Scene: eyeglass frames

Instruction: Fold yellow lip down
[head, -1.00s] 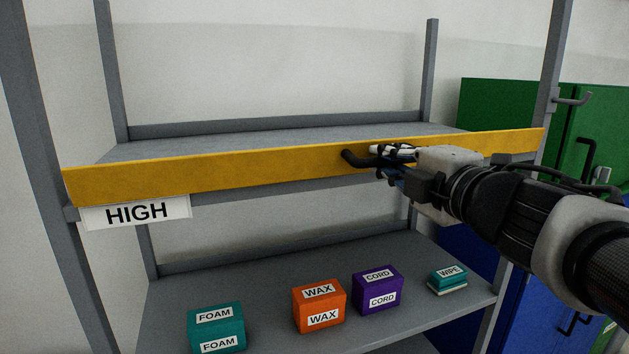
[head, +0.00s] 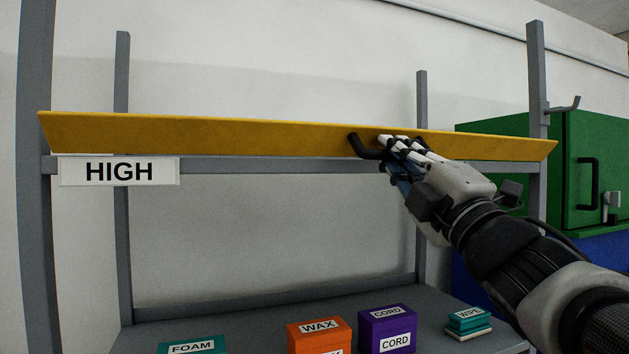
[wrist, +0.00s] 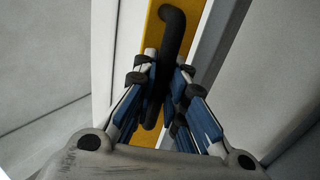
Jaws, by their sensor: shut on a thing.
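The yellow lip (head: 220,135) runs along the front of the upper shelf in the head view. Its top edge reaches out wider than its bottom edge, so it looks tilted outward toward me. A bent black handle (head: 359,146) is fixed on its face, right of the middle. My gripper (head: 395,152) is shut on this handle. In the wrist view the fingers (wrist: 160,88) close on both sides of the handle (wrist: 173,28), with the yellow lip (wrist: 153,30) behind it. The upper shelf's surface is hidden behind the lip.
A HIGH label (head: 119,172) hangs below the lip at the left. Teal (head: 192,346), orange (head: 319,335) and purple (head: 387,328) boxes stand on the lower shelf (head: 240,312). A green cabinet (head: 568,170) and a grey hook (head: 565,105) are at the right.

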